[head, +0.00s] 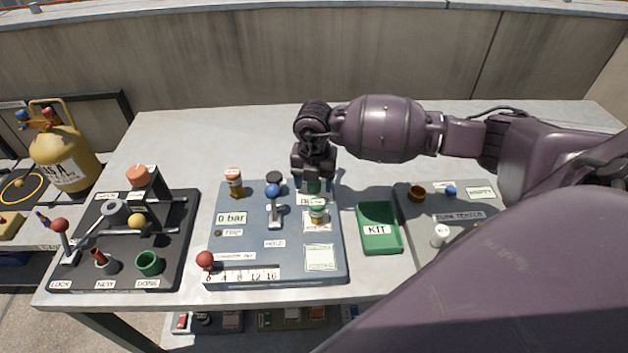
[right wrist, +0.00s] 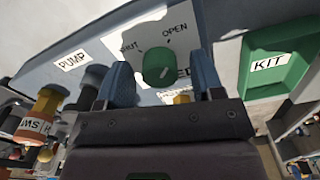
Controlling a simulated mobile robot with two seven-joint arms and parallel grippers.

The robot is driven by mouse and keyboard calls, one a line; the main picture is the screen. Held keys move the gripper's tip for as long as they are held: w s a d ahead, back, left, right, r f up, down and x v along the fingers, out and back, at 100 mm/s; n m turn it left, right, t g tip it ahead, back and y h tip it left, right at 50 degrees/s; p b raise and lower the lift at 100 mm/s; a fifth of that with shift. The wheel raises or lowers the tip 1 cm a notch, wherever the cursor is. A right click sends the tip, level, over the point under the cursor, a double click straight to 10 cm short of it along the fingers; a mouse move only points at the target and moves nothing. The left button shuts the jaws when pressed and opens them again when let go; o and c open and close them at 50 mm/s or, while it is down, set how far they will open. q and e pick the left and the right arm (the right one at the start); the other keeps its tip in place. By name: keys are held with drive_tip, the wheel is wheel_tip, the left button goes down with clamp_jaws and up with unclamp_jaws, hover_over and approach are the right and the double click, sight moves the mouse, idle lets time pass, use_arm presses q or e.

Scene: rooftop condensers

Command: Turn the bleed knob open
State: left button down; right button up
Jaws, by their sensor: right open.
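The green bleed knob (right wrist: 157,66) shows in the right wrist view on the blue-grey panel, with SHUT and OPEN labels beside it. A pale mark shows on the knob, but I cannot tell for sure which label it points to. My right gripper (right wrist: 161,78) is open, with one blue finger on each side of the knob and a gap to each. In the head view my right gripper (head: 313,178) points down over the back right of the panel (head: 285,262) and mostly hides the knob. My left gripper is not in view.
A green KIT tray (head: 379,246) lies to the right. The table's back strip is clear.

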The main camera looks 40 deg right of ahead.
wheel_tip(320, 180, up, 9)
drive_tip(key=shift+r, duration=0.9)
drive_tip(key=shift+s+f+p, duration=0.1)
drive_tip(key=shift+p, duration=0.2)
